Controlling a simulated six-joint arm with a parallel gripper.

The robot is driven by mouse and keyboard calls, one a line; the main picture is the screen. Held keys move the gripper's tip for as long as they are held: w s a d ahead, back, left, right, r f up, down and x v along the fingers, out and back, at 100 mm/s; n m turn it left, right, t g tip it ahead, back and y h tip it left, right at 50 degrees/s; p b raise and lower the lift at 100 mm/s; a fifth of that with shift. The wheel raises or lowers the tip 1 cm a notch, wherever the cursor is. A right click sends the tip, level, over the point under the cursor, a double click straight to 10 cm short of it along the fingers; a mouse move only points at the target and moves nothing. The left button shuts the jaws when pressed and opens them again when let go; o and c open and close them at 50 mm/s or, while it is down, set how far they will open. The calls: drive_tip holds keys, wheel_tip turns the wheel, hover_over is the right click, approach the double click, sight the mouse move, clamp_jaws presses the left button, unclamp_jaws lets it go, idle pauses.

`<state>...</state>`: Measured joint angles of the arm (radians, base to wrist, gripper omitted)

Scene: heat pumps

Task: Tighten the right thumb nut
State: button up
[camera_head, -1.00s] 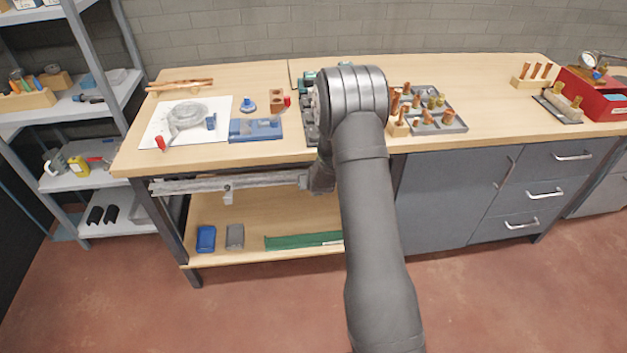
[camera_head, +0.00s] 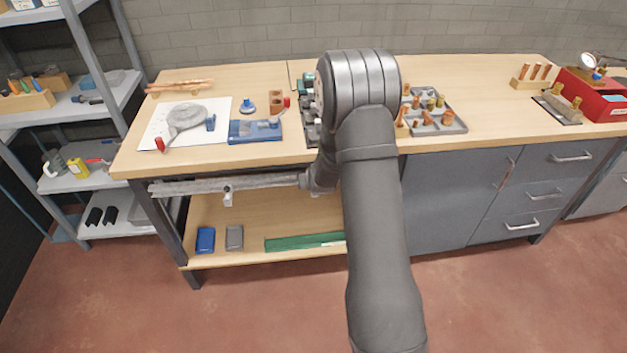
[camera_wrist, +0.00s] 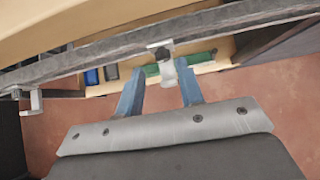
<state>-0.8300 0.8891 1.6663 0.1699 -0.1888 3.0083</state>
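The right thumb nut (camera_wrist: 167,72) is a small pale grey piece hanging below a grey rail (camera_wrist: 100,63) in the wrist view. My gripper (camera_wrist: 159,66) has its two blue fingers apart, one on each side of the nut in the picture. I see no clear contact, and depth between fingers and nut is hard to judge. A second pale fitting (camera_wrist: 34,102) hangs farther left on the rail. In the head view the rail (camera_head: 240,184) runs along the bench front with one fitting (camera_head: 228,196) visible; my arm hides the gripper and the right nut.
The bench top edge (camera_head: 230,161) lies just above the rail. The lower shelf (camera_head: 225,261) holds a blue box (camera_head: 205,239), a grey box (camera_head: 235,237) and a green strip (camera_head: 300,241). Drawers (camera_head: 545,193) stand to the right. The floor in front is clear.

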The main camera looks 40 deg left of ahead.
drive_tip(key=shift+w+a+f+m+t+y, duration=0.2)
drive_tip(key=shift+w+a+f+m+t, duration=0.3)
drive_tip(key=shift+m, duration=5.4)
drive_tip(key=shift+w+a+f+m+t+y, duration=0.2)
drive_tip(key=shift+f+m, duration=0.5)
drive_tip(key=shift+m, duration=5.2)
drive_tip(key=shift+w+a+f+m+t+y, duration=0.25)
drive_tip(key=shift+f+m+t, duration=0.25)
drive_tip(key=shift+m, duration=5.4)
